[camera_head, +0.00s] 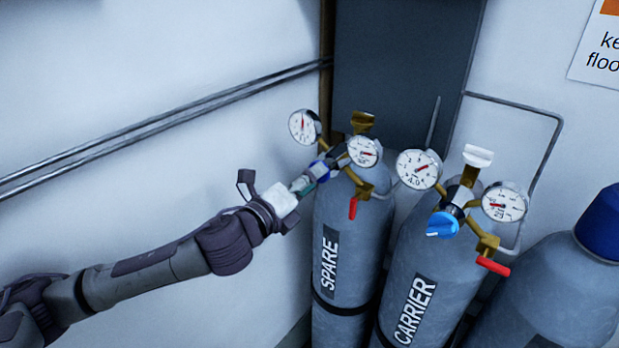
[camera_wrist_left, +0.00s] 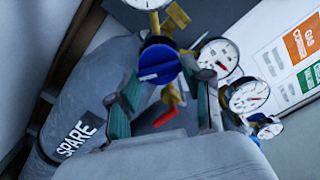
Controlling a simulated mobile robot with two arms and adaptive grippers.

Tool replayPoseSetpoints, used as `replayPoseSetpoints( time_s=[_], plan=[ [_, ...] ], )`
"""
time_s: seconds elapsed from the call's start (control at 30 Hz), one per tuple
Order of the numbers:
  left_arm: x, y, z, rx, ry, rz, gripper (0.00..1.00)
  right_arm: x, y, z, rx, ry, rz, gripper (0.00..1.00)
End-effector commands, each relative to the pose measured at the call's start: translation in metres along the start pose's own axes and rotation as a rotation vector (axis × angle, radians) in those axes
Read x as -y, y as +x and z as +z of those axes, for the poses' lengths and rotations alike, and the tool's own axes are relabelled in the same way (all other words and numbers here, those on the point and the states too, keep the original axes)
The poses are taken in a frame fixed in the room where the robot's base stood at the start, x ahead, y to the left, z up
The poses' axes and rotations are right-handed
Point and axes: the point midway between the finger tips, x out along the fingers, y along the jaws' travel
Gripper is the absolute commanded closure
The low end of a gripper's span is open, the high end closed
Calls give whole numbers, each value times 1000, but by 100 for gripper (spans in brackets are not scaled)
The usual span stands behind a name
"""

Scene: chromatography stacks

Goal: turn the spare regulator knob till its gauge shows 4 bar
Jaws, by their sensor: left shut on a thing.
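The grey SPARE cylinder (camera_head: 345,235) stands against the wall with a brass regulator on top. Its left gauge (camera_head: 304,127) has a red needle pointing about straight up; the numbers are too small to read. Its right gauge (camera_head: 365,151) has a needle pointing right. My left gripper (camera_head: 322,172) reaches the regulator from the left and hides most of the knob in the head view. In the left wrist view the blue knob (camera_wrist_left: 160,63) sits between the teal fingertips, and the gripper is shut on it. My right gripper is not in view.
The CARRIER cylinder (camera_head: 415,275) stands close on the right, with its own blue knob (camera_head: 442,225), a left gauge (camera_head: 418,169) marked 4.0 and a red lever (camera_head: 493,266). The spare's red lever (camera_head: 353,208) hangs below its regulator. Pipes (camera_head: 170,125) run along the left wall.

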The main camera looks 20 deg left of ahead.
Motion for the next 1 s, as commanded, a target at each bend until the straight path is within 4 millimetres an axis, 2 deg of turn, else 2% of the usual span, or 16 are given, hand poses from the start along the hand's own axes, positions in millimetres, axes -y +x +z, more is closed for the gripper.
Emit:
replayPoseSetpoints(
  time_s=[0.47,0.5,0.6,1.0],
  plan=[
    [1,0,2,3,13,-1,85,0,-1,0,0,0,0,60],
    [1,0,2,3,13,-1,44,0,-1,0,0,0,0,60],
    [0,0,1,3,13,-1,27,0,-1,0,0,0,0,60],
    [0,0,0,1,11,-1,25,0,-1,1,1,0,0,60]
  ],
)
